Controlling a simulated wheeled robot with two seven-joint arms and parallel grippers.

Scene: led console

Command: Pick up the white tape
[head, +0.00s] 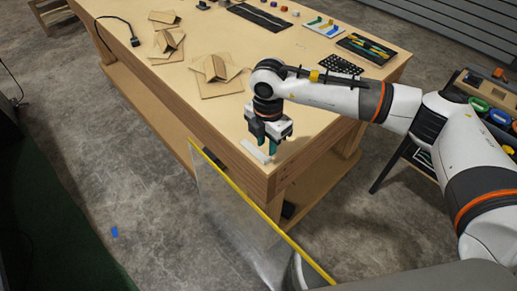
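A short flat white strip (254,151), which looks like the white tape, lies on the wooden table near its front corner. My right gripper (266,143) points down just above and beside the strip. Its two teal fingers are apart, with nothing clearly seen between them. I cannot tell whether a finger touches the strip. My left gripper is not in view.
The wooden table (205,110) has a free front area. Cardboard pieces (216,70) stand at the left, and a black grid (341,65) and a tool tray (367,48) lie at the back right. A rack with coloured rolls (480,104) stands at the right.

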